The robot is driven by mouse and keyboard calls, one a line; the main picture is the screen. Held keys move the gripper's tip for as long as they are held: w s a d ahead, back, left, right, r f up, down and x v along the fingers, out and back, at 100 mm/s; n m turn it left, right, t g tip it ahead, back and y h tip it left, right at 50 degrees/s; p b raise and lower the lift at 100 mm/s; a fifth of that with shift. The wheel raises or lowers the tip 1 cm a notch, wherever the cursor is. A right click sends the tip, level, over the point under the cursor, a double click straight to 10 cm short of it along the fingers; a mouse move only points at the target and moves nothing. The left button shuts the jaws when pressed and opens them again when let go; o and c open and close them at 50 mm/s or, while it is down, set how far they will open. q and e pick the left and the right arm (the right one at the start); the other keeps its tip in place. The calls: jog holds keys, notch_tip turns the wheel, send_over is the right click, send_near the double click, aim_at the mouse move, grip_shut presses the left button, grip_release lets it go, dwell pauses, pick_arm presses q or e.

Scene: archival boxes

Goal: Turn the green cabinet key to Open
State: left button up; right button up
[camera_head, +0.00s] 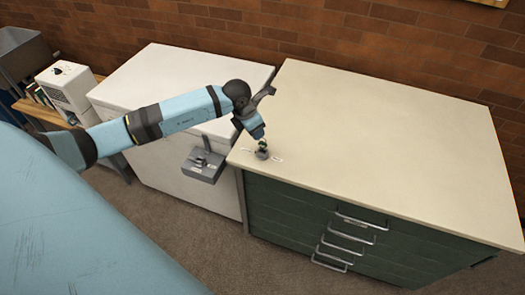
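The green cabinet (300,205) stands at the right under a cream top (380,140). A small dark round lock (262,154) sits on the front left corner of that top, with small pale labels beside it whose words are too small to read. My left gripper (261,142) points down directly over the lock, at the key's place. The key is mostly hidden by the fingers, and I cannot make out whether they are closed on it or which way it is turned. My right gripper is out of view.
A white cabinet (160,75) stands to the left, with a grey box (203,166) on its front. A small white unit (66,88) and a grey bin (22,52) are at the far left. A brick wall (300,30) runs behind. Most of the cream top is clear.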

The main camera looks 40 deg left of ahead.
aim_at(260, 142)
pick_arm(q)
jog(key=f+m+b, duration=0.1)
jog(key=m+b, duration=0.1)
jog(key=m, duration=0.1)
jog(key=w+f+m+g+h+b, duration=0.1)
jog(key=f+m+b, duration=0.1)
jog(key=m, duration=0.2)
jog(key=w+f+m+g+h+b, duration=0.1)
jog(key=f+m+b, duration=0.1)
jog(key=m, duration=0.1)
jog(key=shift+w+a+f+m+b, duration=0.1)
jog(key=shift+w+f+m+b, duration=0.1)
jog(key=shift+m+b, duration=0.15)
jog(key=shift+b+x, duration=0.95)
jog(key=shift+x, duration=0.2)
grip_shut()
jog(key=shift+r, duration=0.1)
